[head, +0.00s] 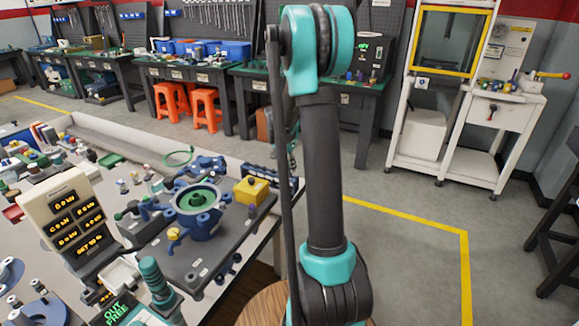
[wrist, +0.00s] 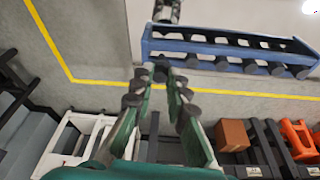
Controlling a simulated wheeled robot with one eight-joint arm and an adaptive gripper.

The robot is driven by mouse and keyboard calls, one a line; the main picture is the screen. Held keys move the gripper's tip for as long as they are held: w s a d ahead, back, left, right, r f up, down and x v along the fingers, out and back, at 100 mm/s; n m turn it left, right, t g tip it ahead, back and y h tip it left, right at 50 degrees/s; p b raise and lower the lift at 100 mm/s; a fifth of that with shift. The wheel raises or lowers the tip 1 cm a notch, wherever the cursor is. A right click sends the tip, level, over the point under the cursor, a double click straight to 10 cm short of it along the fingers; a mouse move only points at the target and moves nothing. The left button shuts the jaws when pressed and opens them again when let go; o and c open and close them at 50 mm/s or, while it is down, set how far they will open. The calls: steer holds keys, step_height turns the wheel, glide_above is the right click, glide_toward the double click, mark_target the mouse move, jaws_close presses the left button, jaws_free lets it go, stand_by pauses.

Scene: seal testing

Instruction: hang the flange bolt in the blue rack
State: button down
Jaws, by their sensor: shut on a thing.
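The blue rack (wrist: 235,50) is a long frame across the upper right of the wrist view, with several dark round shapes along its lower side. In the head view the rack (head: 262,176) shows partly at the bench's far right edge, beside my arm. My gripper (wrist: 158,88) points toward the rack's left end, its green-padded fingers closed on a small dark piece, seemingly the flange bolt (wrist: 160,70). The fingers hide much of the piece. Whether it touches the rack cannot be told. In the head view my arm hides most of the gripper.
A grey and black part (wrist: 166,12) stands beyond the rack's left end. On the bench, a fixture plate carries a blue flanged body (head: 196,205) and a yellow block (head: 251,190). A display panel (head: 78,222) stands at left. Open floor lies right of the bench.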

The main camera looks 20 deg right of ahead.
steer(key=shift+f, duration=0.15)
steer(key=shift+f, duration=0.45)
steer(key=shift+f, duration=0.35)
stand_by(0.4)
steer(key=c, duration=1.4)
jaws_free()
steer(key=shift+r, duration=2.5)
